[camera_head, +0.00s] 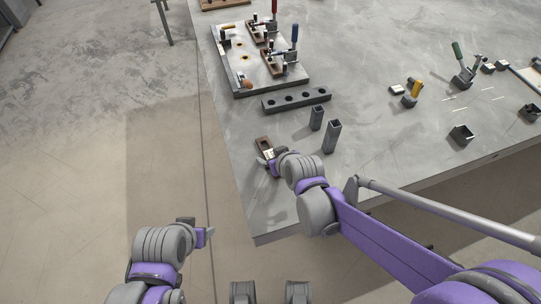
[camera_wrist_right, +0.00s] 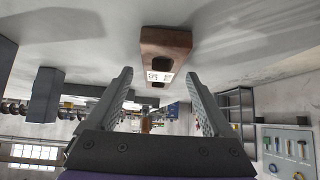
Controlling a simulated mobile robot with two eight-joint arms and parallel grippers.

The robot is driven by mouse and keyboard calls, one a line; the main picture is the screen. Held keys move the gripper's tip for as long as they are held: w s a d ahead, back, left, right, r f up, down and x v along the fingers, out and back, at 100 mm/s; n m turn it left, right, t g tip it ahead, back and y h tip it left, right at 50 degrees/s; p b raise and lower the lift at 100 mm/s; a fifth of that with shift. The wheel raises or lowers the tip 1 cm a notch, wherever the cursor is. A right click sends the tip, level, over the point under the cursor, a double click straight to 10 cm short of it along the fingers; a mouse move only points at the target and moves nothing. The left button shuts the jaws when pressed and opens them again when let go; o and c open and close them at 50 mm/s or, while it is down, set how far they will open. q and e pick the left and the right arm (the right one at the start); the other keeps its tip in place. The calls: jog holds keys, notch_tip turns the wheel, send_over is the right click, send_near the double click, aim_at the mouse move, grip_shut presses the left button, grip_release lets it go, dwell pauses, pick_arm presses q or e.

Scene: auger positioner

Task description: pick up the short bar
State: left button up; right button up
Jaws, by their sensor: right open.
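The short bar (camera_head: 263,142) is a small brown block lying on the grey table near its left edge.
Two upright grey square tubes (camera_head: 331,137) stand right of the bar. A long grey bar with several holes (camera_head: 296,100) lies behind. A fixture plate (camera_head: 256,77) with clamps is farther back. A dark open box (camera_head: 461,135) is at right. The table's near left corner is clear.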

grip_shut()
jog(key=shift+r, duration=0.15)
dwell(0.4)
